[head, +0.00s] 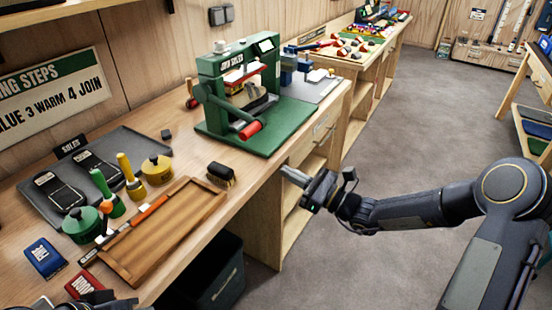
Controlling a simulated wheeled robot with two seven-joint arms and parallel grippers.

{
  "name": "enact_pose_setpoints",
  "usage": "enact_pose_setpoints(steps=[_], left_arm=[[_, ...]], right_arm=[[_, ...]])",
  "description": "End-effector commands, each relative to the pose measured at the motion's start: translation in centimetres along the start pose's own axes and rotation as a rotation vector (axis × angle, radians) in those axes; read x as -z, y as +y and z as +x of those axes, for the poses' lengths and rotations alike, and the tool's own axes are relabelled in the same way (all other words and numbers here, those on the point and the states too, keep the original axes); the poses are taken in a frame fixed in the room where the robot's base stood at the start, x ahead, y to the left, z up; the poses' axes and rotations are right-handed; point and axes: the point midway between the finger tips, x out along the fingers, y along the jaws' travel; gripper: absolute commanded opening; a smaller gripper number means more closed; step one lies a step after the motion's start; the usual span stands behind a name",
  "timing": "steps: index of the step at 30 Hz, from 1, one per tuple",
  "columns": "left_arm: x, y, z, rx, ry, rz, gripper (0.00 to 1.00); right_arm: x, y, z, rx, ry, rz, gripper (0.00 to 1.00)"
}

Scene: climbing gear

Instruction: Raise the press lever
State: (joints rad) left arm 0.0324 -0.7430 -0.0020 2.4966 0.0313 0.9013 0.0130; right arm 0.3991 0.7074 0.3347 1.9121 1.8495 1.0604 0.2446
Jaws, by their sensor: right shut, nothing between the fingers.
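The green press (207,69) stands on the workbench against the wall, with a sole-shaped item under its red upper plate. Its lever (222,108) comes off the left side and slopes down toward the front right. The lever ends in a red handle (250,130) low over the green base. My right gripper (284,170) is shut and empty, in front of the bench edge, right of and nearer than the handle, not touching it. Dark parts at the bottom left edge seem to be my left arm; its fingers are not seen.
A wooden tray (200,207), a brush (220,174), a grey tray (128,137) with soles, and green and yellow tins crowd the bench left of the press. A dark bin (222,285) stands below. Grey floor (385,130) is open at right.

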Motion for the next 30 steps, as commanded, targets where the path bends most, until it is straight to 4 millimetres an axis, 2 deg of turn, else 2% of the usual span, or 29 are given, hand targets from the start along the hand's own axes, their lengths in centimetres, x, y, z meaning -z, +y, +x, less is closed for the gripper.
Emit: enact_pose_setpoints(steps=[12, 14, 15, 21, 30], left_arm=[[0.3, 0.3, -0.6, 0.000, 0.000, 0.000, 0.00], [0.4, 0.3, -0.8, 0.000, 0.000, 0.000, 0.00], [0.5, 0.5, -1.0, 0.000, 0.000, 0.000, 0.00], [0.7, 0.6, -1.4, 0.000, 0.000, 0.000, 0.00], [0.7, 0.7, -1.4, 0.000, 0.000, 0.000, 0.00]], right_arm=[[-0.1, 0.2, 8.6, -0.004, -0.002, 0.002, 0.00], [-0.4, 0.2, 9.5, -0.004, -0.003, 0.000, 0.00], [-1.5, 0.1, 9.5, -0.002, -0.003, -0.003, 0.00], [-3.5, 0.1, 9.9, -0.001, -0.001, -0.001, 0.00], [-3.9, 0.1, 10.0, -0.001, 0.000, 0.001, 0.00]])
